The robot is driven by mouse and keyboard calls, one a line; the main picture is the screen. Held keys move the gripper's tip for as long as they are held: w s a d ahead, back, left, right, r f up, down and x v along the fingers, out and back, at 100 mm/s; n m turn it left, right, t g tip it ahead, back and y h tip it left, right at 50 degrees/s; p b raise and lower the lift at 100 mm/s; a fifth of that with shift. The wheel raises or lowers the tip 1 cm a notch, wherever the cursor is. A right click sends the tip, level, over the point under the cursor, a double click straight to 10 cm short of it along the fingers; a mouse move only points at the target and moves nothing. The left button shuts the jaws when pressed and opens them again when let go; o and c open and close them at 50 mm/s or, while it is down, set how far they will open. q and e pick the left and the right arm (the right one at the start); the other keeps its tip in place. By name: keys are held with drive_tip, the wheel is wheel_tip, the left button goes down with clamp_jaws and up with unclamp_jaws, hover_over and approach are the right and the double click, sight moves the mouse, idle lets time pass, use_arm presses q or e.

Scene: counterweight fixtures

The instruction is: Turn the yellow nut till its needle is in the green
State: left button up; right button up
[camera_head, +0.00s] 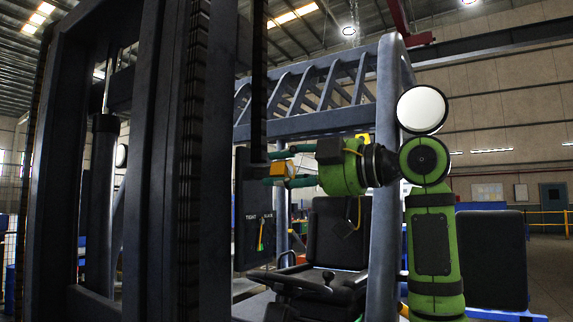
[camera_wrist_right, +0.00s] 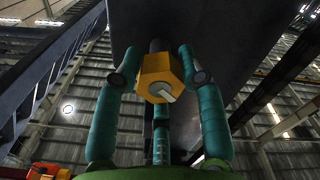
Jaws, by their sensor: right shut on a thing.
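The yellow nut (camera_head: 284,169) is a hex nut on a dark threaded rod, beside a dark upright plate (camera_head: 252,203). My right gripper (camera_head: 281,168) comes in from the right with teal fingers and is shut on the yellow nut. Below the nut, the plate carries a small gauge (camera_head: 261,234) with "TIGHT" at left and a partly legible word at right. It shows small green and yellow marks; I cannot tell the needle's exact place. My left gripper is not in view.
A large dark mast (camera_head: 160,160) stands close at the left. A blue-grey cage frame (camera_head: 385,130) rises behind my right arm. A black seat (camera_head: 337,235) is below and behind the gripper. There is open floor at the far right.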

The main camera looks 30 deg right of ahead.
drive_tip(key=n+p, duration=0.2)
drive_tip(key=n, duration=0.2)
drive_tip(key=shift+r+n, duration=0.15)
drive_tip(key=shift+n, duration=0.15)
idle(0.5)
drive_tip(key=o, duration=1.2)
drive_tip(key=shift+c, duration=0.2)
drive_tip(key=shift+w+a, duration=0.1)
drive_tip(key=shift+w, duration=0.05)
drive_tip(key=v, duration=1.2)
